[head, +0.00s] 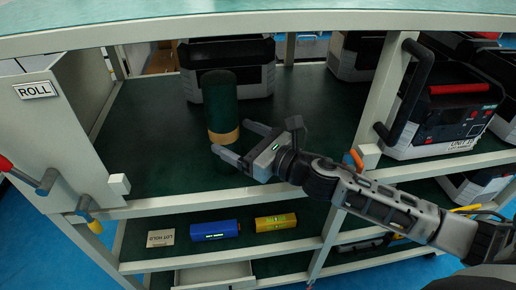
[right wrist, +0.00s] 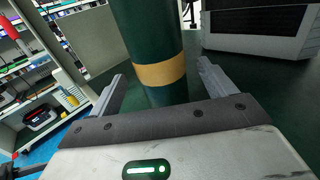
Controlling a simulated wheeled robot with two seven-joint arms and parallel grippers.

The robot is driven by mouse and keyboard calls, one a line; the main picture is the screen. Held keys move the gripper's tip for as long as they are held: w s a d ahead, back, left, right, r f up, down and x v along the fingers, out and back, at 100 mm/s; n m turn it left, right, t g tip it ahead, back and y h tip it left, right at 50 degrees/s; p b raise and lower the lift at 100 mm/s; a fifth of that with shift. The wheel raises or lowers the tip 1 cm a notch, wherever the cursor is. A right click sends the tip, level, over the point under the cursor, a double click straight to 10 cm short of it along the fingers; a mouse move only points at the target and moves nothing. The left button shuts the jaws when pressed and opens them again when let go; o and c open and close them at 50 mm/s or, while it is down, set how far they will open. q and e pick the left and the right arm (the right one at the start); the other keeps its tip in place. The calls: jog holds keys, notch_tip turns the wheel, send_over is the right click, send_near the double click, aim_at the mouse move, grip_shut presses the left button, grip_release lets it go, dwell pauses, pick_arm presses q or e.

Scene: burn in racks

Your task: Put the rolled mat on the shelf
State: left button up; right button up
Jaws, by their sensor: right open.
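The rolled mat (head: 219,98) is a dark green upright cylinder with a tan band, standing on the dark green shelf (head: 150,130) of the rack. My right gripper (head: 232,143) is open at the mat's lower part, with fingers pointing left in the head view. In the right wrist view the mat (right wrist: 148,30) stands between the two open fingers (right wrist: 160,85), with a visible gap on the left side. The mat's lower end is partly hidden by the gripper. My left gripper is not in view.
A grey-black case (head: 262,72) stands behind the mat. A panel labelled ROLL (head: 37,90) is at the left. A unit with a red handle (head: 450,115) stands right of the post. A lower shelf holds a blue item (head: 214,230) and a yellow item (head: 275,222). Shelf space left of the mat is free.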

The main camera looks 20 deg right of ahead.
aim_at(236, 138)
jog(key=b+v, duration=0.1)
jog(key=v, duration=0.3)
jog(key=shift+s+d+f, duration=0.1)
jog(key=shift+s+d, duration=0.05)
jog(key=shift+s, duration=0.15)
jog(key=shift+s+d, duration=0.35)
jog(key=shift+s, duration=0.25)
